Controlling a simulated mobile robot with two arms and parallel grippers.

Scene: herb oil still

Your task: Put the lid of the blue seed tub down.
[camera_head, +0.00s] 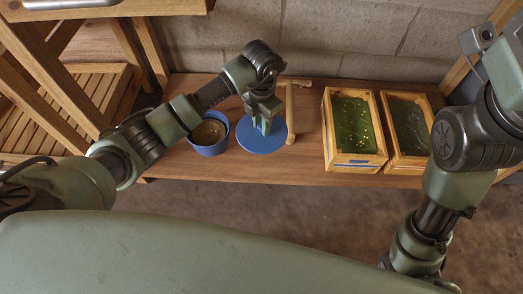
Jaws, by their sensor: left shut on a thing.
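The blue seed tub (222,148) stands uncovered on the wooden bench, with brown contents showing inside. Its round flat blue lid (258,147) is just right of the tub. My left gripper (264,124) is over the lid, pointing down, and is shut on it at its middle. I cannot tell whether the lid touches the bench or hangs just above it. My right arm shows at the right edge, but its gripper is out of view.
Two wooden boxes with green contents, a left one (357,162) and a right one (408,162), stand further right. A slatted wooden rack (92,92) is at left. The grey block wall closes the back.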

